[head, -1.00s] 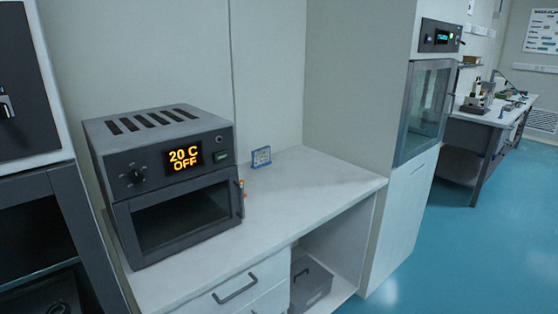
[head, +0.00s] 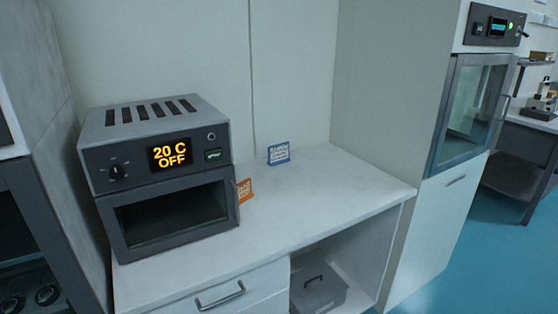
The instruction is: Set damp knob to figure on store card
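A blue-edged card (head: 279,153) stands upright on the white counter against the back wall; its text is too small to read. An orange card (head: 244,190) stands just right of the grey oven, its text also unreadable. A tall cabinet at the right has a dark control panel (head: 493,26) with a small lit display (head: 497,27), a green light and a knob (head: 522,34) near its right end. I cannot read the display or the knob's setting. Neither of my grippers is in view.
The grey oven (head: 155,122) on the counter's left shows "20 C OFF" and has its own dark knob (head: 117,171). The white counter (head: 335,190) is clear right of the cards. A glass door (head: 470,108) sits below the cabinet panel. Blue floor lies at the right.

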